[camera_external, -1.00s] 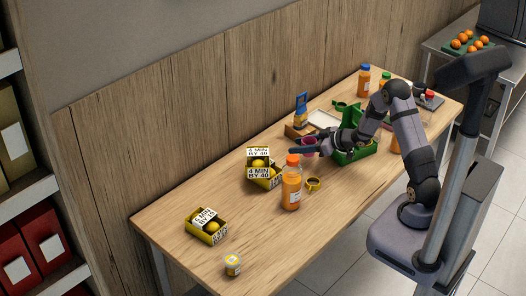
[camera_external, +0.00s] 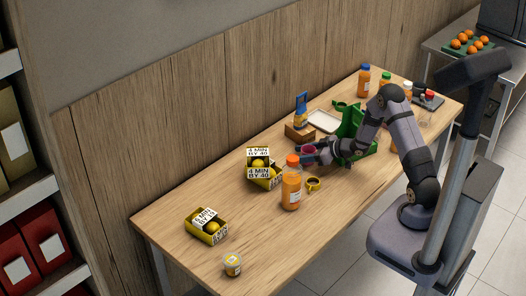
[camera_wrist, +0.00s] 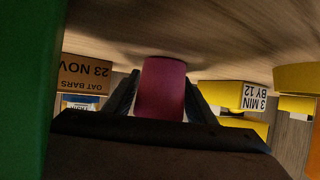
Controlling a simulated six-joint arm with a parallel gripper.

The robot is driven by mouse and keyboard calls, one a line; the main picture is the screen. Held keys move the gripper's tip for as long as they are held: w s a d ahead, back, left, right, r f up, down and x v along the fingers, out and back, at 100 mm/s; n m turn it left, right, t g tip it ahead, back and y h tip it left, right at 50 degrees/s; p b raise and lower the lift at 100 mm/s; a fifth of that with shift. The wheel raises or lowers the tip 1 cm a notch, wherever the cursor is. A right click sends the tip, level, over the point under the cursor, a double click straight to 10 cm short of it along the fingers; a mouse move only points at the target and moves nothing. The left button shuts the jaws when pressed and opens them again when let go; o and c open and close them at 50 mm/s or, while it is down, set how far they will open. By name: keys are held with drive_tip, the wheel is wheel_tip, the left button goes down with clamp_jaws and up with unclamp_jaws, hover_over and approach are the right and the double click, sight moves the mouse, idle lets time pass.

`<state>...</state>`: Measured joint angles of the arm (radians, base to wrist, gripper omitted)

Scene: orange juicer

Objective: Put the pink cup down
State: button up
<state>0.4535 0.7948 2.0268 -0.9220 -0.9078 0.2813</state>
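The pink cup (camera_external: 309,149) is between the fingers of my gripper (camera_external: 313,153), just left of the green crate (camera_external: 350,125) on the wooden table. In the wrist view the pink cup (camera_wrist: 162,88) stands in the middle, with a dark finger close against each side; my gripper (camera_wrist: 162,100) looks shut on it. This view is upside down, with the table top above. The cup's base is at or very near the table; I cannot tell whether it touches. Part of the cup is hidden by the gripper.
Yellow boxes with lemons (camera_external: 264,174) are to the left. A brown oat bars box (camera_external: 299,133) and white tray (camera_external: 324,121) are behind.

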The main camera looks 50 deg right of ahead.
drive_tip(key=shift+o, duration=0.6)
drive_tip(key=shift+r, duration=0.2)
drive_tip(key=v, duration=1.2)
drive_tip(key=shift+w+d+r+g+h+p, duration=0.1)
drive_tip(key=shift+d+r+g+h+p, duration=0.15)
drive_tip(key=shift+h+p, duration=0.3)
drive_tip(key=shift+w+d+r+g+h+p, duration=0.15)
drive_tip(key=shift+r+g+h+p, duration=0.25)
drive_tip(key=shift+p, duration=0.25)
drive_tip(key=s+a+r+m+g+p, duration=0.1)
drive_tip(key=s+a+r+g+p, duration=0.2)
drive_tip(key=s, duration=0.4)
drive_tip(key=s+a+r+m+g+h+p, duration=0.1)
drive_tip(key=s+a+g, duration=0.3)
drive_tip(key=s, duration=0.4)
drive_tip(key=s+a+r+m+g+h+p, duration=0.1)
drive_tip(key=s+a+r+g+p, duration=0.3)
drive_tip(key=s+a, duration=0.2)
drive_tip(key=shift+s+r+m+p, duration=0.3)
drive_tip(key=shift+s+r, duration=0.05)
drive_tip(key=shift+s, duration=0.45)
